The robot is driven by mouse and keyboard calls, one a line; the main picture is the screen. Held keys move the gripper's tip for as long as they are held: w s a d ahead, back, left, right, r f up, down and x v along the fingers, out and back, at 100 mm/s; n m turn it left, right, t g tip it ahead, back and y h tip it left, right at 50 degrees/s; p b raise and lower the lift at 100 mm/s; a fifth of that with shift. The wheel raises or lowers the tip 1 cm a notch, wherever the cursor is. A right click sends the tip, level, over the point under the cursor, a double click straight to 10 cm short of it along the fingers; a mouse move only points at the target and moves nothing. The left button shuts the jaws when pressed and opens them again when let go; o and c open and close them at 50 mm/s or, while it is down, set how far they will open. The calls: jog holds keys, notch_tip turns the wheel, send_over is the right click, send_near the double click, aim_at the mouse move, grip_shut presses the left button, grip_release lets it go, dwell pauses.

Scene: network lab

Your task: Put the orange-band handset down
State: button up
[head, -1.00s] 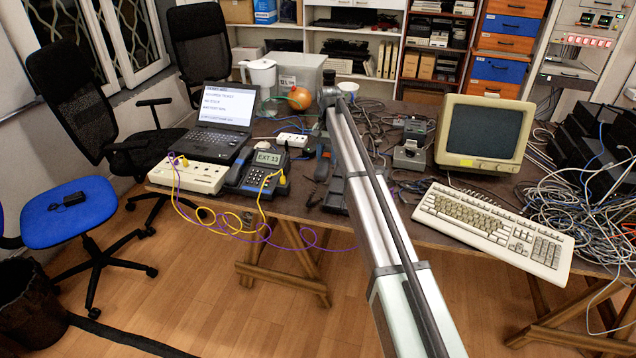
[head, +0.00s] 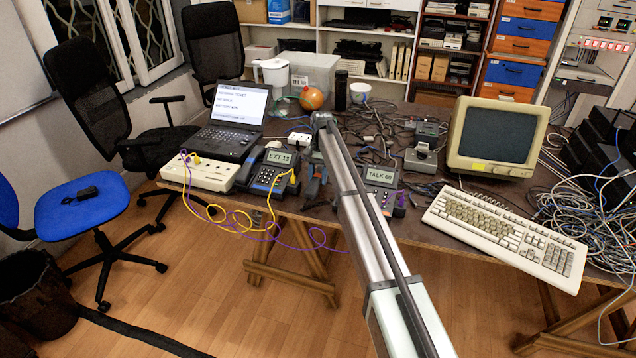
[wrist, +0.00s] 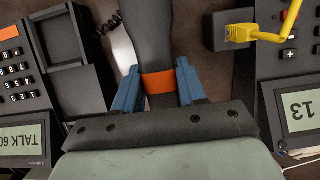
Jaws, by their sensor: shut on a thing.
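My gripper (wrist: 157,70) is shut on the black handset (wrist: 148,35) at its orange band (wrist: 158,82), with one blue finger on each side. In the wrist view the handset lies between two desk phones; whether it touches the table I cannot tell. The TALK 60 phone (wrist: 18,110), upside down at left there, has a bare cradle (wrist: 75,62) beside the handset. In the head view this phone (head: 380,176) shows right of my arm. The EXT 13 phone (head: 265,175) stands to the left, and its display edge (wrist: 295,110) shows at right in the wrist view.
A yellow cable plug (wrist: 240,33) sits by the EXT 13 phone. A cream socket box (head: 197,172) and laptop (head: 235,120) stand left. A keyboard (head: 505,235), monitor (head: 493,135) and tangled cables (head: 580,200) fill the right. The table's front edge is close to the phones.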

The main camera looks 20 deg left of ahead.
aim_at(320, 170)
jog(key=shift+w+x, duration=0.25)
jog(key=shift+x, duration=1)
jog(key=shift+f, duration=0.2)
jog(key=o, duration=1.1)
jog(key=shift+o, duration=0.2)
jog(key=v, duration=1.2)
jog(key=shift+r, duration=0.15)
